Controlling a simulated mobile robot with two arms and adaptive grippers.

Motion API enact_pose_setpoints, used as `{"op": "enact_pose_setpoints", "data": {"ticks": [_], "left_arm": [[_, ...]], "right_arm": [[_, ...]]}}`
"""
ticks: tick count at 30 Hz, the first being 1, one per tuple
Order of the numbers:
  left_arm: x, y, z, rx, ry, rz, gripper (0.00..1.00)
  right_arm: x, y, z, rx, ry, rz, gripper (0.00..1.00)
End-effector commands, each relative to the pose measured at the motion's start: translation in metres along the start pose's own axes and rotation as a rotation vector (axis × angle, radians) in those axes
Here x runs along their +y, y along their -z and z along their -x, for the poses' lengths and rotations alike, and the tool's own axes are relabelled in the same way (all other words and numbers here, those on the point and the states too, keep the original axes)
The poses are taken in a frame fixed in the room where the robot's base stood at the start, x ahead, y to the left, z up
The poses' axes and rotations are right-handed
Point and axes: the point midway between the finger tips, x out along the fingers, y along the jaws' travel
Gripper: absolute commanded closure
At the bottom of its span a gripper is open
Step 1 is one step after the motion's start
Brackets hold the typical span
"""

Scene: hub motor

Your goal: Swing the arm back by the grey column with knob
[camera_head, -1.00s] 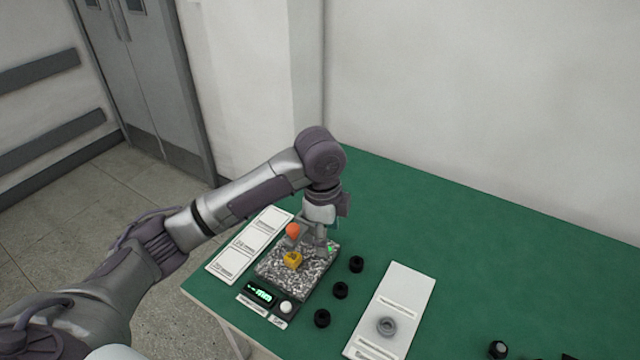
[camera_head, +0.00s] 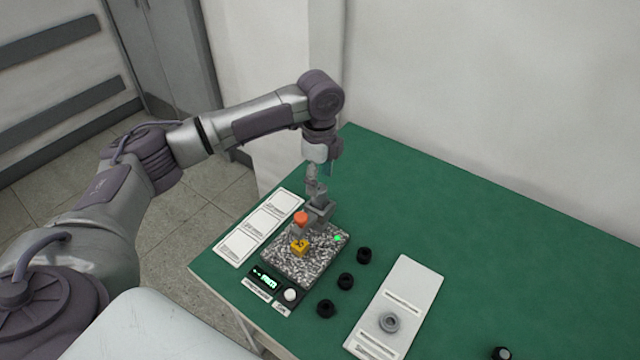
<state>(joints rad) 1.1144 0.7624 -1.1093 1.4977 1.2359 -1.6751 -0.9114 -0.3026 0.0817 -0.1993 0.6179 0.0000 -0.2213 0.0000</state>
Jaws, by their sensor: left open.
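The device with a speckled stone base (camera_head: 290,268) stands near the left end of the green table. A short grey column (camera_head: 321,210) rises at its back, with an orange knob (camera_head: 301,218) beside it on the left. A yellow block (camera_head: 299,247) with dark marks sits in front of the knob. My left gripper (camera_head: 314,188) points down just above the grey column, open; its fingers look small and grey, and I cannot tell whether they touch the column. My right gripper is out of view.
A display with green digits (camera_head: 265,279) and a white button (camera_head: 291,295) are at the device's front. Several black knobs, one here (camera_head: 345,281), stand to its right. A white panel (camera_head: 411,290) holds a grey ring (camera_head: 389,322). White cards (camera_head: 262,228) lie left. The table's back right is clear.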

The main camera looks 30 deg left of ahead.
Motion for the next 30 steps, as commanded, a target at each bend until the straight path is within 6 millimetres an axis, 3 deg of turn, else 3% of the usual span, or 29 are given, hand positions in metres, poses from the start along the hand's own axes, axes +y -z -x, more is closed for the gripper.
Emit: {"op": "enact_pose_setpoints", "data": {"ticks": [7, 18, 27, 30], "left_arm": [[0.000, 0.000, -0.030, -0.001, -0.001, 0.000, 0.38], [0.000, 0.000, -0.035, 0.000, 0.001, 0.000, 0.38], [0.000, 0.000, -0.035, 0.000, 0.001, 0.000, 0.88], [0.000, 0.000, -0.035, 0.000, 0.001, 0.000, 1.00]], "right_arm": [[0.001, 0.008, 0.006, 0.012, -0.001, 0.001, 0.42], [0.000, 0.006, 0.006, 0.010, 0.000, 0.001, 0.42], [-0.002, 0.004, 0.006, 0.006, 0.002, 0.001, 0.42], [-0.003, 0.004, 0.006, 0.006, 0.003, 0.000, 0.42]]}}
